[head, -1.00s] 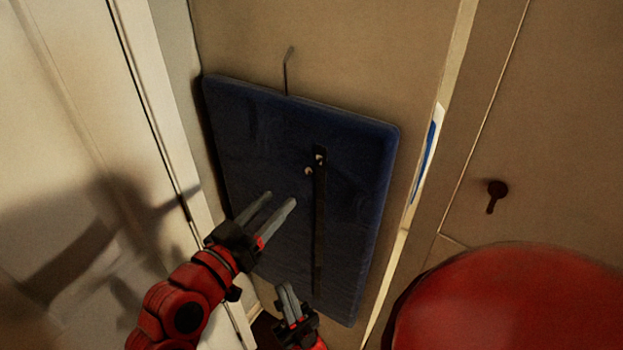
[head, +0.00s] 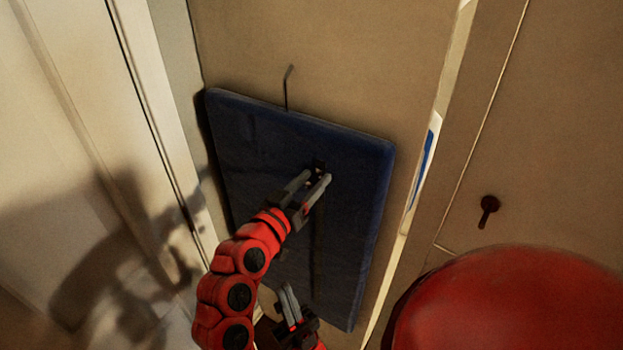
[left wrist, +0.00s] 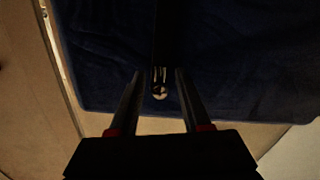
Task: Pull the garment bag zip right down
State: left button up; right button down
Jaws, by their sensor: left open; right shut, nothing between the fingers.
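The dark blue garment bag (head: 262,145) hangs by a thin hook (head: 288,88) against the tan panel. A dark zip strip (head: 318,245) runs down its middle. My left gripper (head: 316,178) is open at the top of the strip, its fingers covering most of the zip pull there. In the left wrist view the shiny metal zip pull (left wrist: 159,84) lies between the two open fingers, which do not close on it. My right gripper (head: 284,289) is shut and empty, low in front of the bag's lower edge.
A tan panel (head: 390,50) stands behind the bag. A pale door (head: 70,100) is at the left. A dark keyhole-like fitting (head: 489,204) is on the panel at the right. A large red rounded shape (head: 510,300) fills the lower right.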

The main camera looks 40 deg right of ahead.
pick_arm(q)
grip_shut()
dwell(1.4)
